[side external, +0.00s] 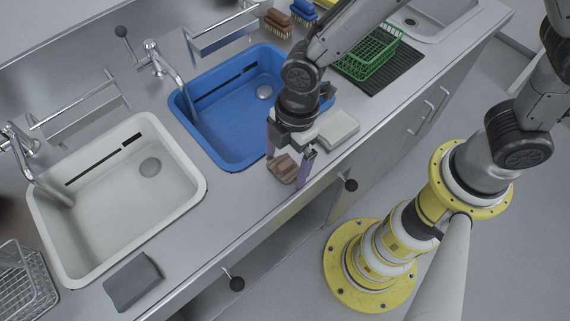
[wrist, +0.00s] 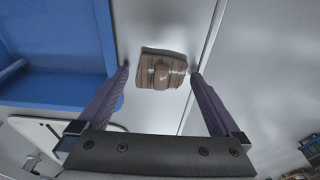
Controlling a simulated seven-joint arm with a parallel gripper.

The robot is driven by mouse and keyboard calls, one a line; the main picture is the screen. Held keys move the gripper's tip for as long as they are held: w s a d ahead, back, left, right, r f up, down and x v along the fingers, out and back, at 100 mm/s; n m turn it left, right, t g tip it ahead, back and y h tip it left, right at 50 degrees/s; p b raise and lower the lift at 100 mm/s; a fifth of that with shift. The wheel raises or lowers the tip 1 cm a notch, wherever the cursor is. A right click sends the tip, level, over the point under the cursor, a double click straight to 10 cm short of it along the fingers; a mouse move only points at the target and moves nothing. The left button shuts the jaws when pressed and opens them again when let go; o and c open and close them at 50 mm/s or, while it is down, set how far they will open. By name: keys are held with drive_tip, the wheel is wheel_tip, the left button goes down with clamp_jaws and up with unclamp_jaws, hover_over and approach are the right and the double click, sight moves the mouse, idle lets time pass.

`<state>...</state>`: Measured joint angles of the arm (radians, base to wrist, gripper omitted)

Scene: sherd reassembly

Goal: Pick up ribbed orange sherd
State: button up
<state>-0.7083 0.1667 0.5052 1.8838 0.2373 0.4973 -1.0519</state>
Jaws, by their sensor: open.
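The ribbed sherd (side external: 283,167) lies on the grey counter in front of the blue basin; it looks brown to dull orange. In the wrist view the sherd (wrist: 161,71) sits just beyond and between the fingertips, with ridges across its face. My gripper (side external: 289,166) is open above the counter, with one purple finger on each side of the sherd. In the wrist view my gripper (wrist: 160,75) shows both fingers apart and nothing held. Whether a finger touches the sherd cannot be told.
The blue basin (side external: 222,140) is right behind the sherd, and a white basin (side external: 85,215) is to the left. A pale grey block (side external: 338,129) lies close to the right of my gripper. A dark grey slab (side external: 133,281) lies front left. The counter's front edge is near.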

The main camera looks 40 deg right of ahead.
sight(285, 165)
drive_tip(key=c, duration=1.3)
drive_tip(key=shift+r, duration=0.15)
drive_tip(key=shift+r, duration=0.2)
wheel_tip(285, 165, up, 3)
drive_tip(key=shift+s+d+r, duration=0.1)
drive_tip(key=shift+d, duration=0.05)
drive_tip(key=s+d+r, duration=0.9)
drive_tip(key=shift+s+d, duration=0.3)
drive_tip(key=shift+s, duration=0.1)
